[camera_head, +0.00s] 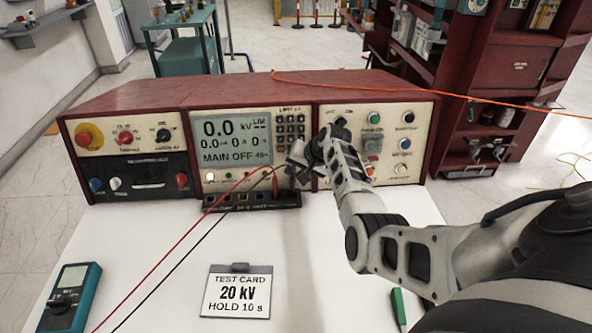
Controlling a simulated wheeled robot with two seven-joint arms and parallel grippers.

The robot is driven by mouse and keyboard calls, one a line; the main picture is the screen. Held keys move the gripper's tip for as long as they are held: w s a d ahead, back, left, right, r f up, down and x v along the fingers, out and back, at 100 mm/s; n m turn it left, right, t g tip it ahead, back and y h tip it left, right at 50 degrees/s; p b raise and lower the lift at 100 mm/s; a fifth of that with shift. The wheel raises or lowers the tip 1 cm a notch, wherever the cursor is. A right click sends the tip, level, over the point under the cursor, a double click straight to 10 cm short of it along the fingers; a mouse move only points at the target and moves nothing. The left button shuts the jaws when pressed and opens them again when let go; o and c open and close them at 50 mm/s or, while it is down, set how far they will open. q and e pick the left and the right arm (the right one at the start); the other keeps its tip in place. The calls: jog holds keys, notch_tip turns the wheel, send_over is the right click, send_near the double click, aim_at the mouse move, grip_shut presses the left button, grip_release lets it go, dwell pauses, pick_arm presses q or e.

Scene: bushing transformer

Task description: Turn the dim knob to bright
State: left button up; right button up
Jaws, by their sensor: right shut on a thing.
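A dark red console with three cream panels stands at the back of the white table. My right gripper (301,158) reaches in from the right to the console front, at the border between the middle panel and the right panel (405,128). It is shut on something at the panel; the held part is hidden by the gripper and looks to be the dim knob. The knob's pointer and its setting cannot be seen. The display (232,141) reads 0.0 kV and MAIN OFF. My left gripper is not in view.
A red and a black cable run from the terminal strip (262,206) across the table (150,262). A teal meter (69,300), a test card (236,291) and a green-handled tool (398,307) lie in front. An orange cable (420,92) passes over the console.

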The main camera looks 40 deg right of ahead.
jog(key=o, duration=1)
jog(key=v, duration=1.6)
